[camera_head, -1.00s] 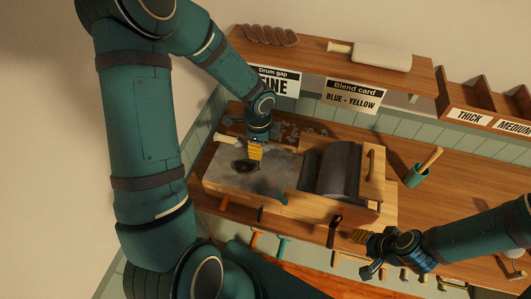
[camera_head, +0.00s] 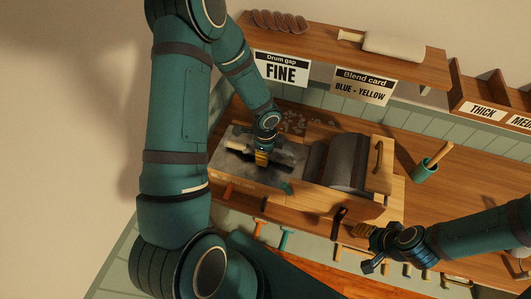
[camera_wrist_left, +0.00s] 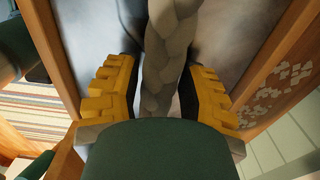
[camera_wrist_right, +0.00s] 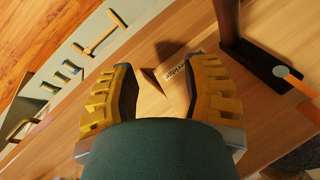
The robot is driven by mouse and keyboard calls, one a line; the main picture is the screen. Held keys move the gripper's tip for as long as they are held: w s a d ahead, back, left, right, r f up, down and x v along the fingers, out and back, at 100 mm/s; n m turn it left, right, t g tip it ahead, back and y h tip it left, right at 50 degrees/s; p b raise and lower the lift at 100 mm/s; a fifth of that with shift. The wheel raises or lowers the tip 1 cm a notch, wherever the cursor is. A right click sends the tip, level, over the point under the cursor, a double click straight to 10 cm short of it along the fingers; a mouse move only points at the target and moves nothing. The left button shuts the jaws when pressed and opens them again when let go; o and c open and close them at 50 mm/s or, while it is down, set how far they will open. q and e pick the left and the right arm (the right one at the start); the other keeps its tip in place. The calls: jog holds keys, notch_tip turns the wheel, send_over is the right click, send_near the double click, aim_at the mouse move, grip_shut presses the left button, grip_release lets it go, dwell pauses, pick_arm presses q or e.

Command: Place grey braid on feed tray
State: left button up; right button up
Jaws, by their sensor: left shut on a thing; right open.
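The grey braid (camera_wrist_left: 168,60) runs between the yellow fingers of my left gripper (camera_wrist_left: 168,95) in the left wrist view, which is shut on it. In the head view my left gripper (camera_head: 262,158) is low over the grey metal feed tray (camera_head: 290,150) of the drum machine, left of the dark drum (camera_head: 345,163). The braid is mostly hidden there by the arm and dark shadow; I cannot tell whether it touches the tray. My right gripper (camera_head: 362,231) is open and empty, in front of the machine; it also shows in the right wrist view (camera_wrist_right: 165,95).
A brown braid (camera_head: 279,21) and a pale roller (camera_head: 393,46) lie on the shelf above. Cards there read FINE and BLUE + YELLOW. Tools hang along the bench front. The bench at right is mostly clear.

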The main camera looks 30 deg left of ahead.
pick_arm(q)
jog(key=shift+s, duration=0.1)
jog(key=shift+f, duration=0.2)
jog(key=o, duration=1.1)
jog(key=shift+r, duration=0.1)
jog(key=shift+r, duration=0.25)
notch_tip(320, 180, up, 12)
jog(key=shift+f+p, duration=0.1)
jog(key=shift+p, duration=0.85)
